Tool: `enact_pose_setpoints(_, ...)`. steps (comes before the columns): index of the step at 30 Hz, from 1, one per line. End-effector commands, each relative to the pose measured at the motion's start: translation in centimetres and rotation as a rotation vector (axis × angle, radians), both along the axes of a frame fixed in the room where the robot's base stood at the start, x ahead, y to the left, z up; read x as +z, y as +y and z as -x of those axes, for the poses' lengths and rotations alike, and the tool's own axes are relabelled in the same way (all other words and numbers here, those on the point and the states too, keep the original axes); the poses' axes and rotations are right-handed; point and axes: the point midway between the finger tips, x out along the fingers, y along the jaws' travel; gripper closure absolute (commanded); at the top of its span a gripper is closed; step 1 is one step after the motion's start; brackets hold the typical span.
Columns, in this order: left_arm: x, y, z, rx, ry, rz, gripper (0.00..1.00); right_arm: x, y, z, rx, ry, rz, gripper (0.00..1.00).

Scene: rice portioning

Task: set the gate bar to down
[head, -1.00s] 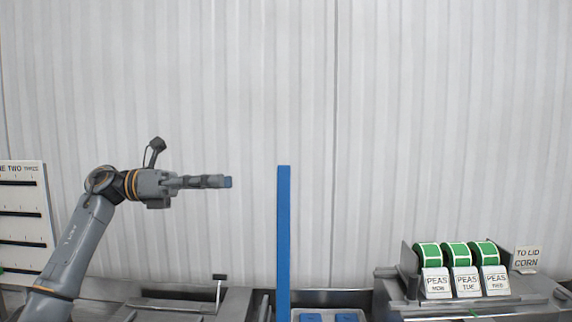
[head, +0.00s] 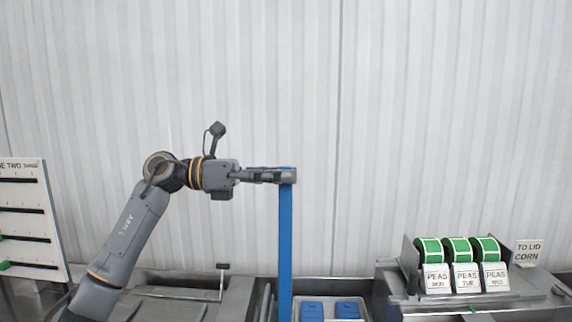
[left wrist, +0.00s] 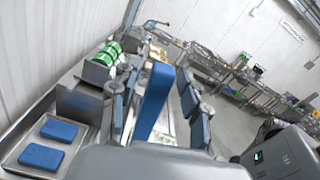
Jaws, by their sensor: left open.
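The gate bar (head: 285,250) is a long blue bar standing upright in the middle of the head view. My left gripper (head: 284,175) is level with the bar's top end. In the left wrist view the blue bar (left wrist: 152,105) stands between the two fingers of my left gripper (left wrist: 158,118). The fingers are open, with a gap on each side of the bar. The bar's lower end is out of sight in the head view. My right gripper is not in view.
A tray (head: 366,311) with two blue blocks (head: 312,311) is right of the bar. Green label rolls (head: 457,250) with PEAS cards stand farther right, beside a TO LID CORN sign (head: 528,252). A slotted white board (head: 30,222) is at far left.

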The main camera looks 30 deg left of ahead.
Motion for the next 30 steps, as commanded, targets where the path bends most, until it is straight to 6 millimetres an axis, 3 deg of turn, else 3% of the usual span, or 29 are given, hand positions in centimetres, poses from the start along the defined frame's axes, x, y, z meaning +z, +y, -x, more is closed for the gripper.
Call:
enact_pose_setpoints(12,0.01,-0.86,-0.48,-0.001,-0.001,0.000,0.54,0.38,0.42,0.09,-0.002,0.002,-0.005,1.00)
enact_pose_setpoints(19,0.01,-0.84,-0.48,0.000,-0.001,0.000,0.99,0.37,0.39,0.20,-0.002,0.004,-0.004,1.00)
enact_pose_setpoints(30,0.03,-1.03,-0.66,0.000,-0.010,-0.004,1.00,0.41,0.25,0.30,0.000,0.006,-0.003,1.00)
